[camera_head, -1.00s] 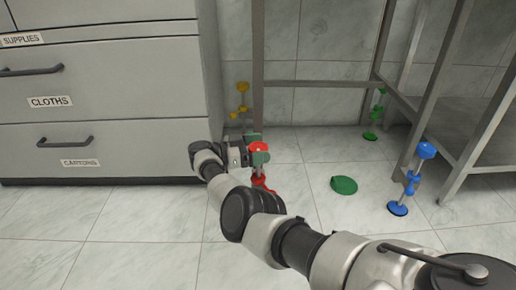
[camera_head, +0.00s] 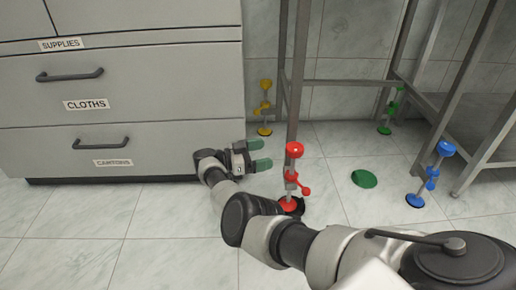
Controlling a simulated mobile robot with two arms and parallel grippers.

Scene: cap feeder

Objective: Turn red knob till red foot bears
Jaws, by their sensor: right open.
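The red knob (camera_head: 294,150) tops the red adjuster at the foot of the front left metal leg. Below it are a red collar with a small side handle (camera_head: 304,190) and the red foot (camera_head: 287,204), close to the floor tiles. I cannot tell whether the foot touches the floor. My right gripper (camera_head: 262,155) is open and empty, just left of the red knob and apart from it. Its green-tipped fingers point right toward the leg. My arm hides part of the floor beside the red foot. My left gripper is not in view.
A yellow adjuster (camera_head: 265,108), a green adjuster (camera_head: 390,109) and a blue adjuster (camera_head: 432,173) stand at the other legs. A green disc (camera_head: 364,179) lies on the floor. The grey drawer cabinet (camera_head: 130,100) stands close on the left.

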